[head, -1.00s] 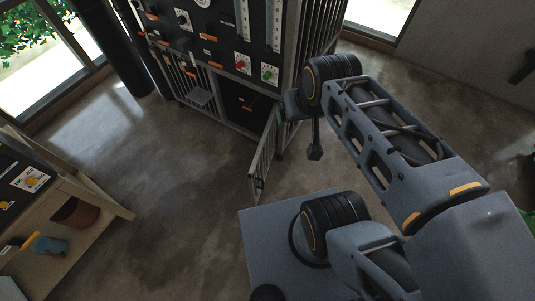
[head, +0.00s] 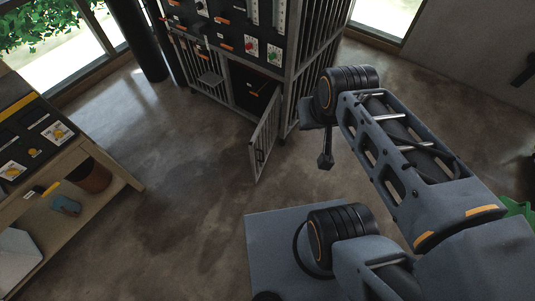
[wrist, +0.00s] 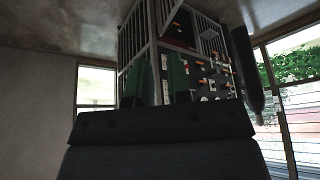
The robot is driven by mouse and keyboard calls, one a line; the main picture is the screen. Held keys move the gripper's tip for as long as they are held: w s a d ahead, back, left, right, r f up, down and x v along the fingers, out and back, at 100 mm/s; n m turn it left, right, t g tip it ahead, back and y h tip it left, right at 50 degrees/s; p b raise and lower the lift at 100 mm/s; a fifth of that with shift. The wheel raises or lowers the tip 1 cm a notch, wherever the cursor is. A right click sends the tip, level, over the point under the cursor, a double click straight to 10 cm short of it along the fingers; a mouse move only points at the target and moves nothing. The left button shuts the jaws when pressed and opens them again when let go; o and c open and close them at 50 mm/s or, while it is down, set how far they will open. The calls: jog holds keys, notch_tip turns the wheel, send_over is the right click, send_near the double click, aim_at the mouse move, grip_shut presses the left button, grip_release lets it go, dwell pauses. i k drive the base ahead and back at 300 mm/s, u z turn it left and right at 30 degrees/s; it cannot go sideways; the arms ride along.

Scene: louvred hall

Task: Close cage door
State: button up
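The cage door (head: 263,143) is a small grey barred panel, swung open out of the lower front of the tall cage (head: 288,85). It hangs from the right side of the dark opening (head: 252,92). My arm's end is to the right of the door in the head view, apart from it; the fingers are not clear there. In the wrist view, two green fingers of my gripper (wrist: 164,82) stand apart with a gap between them and nothing held. The cage (wrist: 160,35) shows beyond them, seen upside down; I cannot make out the door there.
A dark panel with knobs, dials and orange labels (head: 235,30) covers the cage's upper front. A wooden bench (head: 115,158) with a lower shelf stands at the left, holding a blue and yellow item (head: 65,204) and a brown pot (head: 96,178). The floor between bench and cage is clear.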

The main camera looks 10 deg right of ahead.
aim_at(276, 96)
jog(key=z, duration=0.25)
jog(key=k, duration=0.35)
jog(key=u, duration=1)
jog(key=i, duration=1.2)
jog(key=z, duration=0.65)
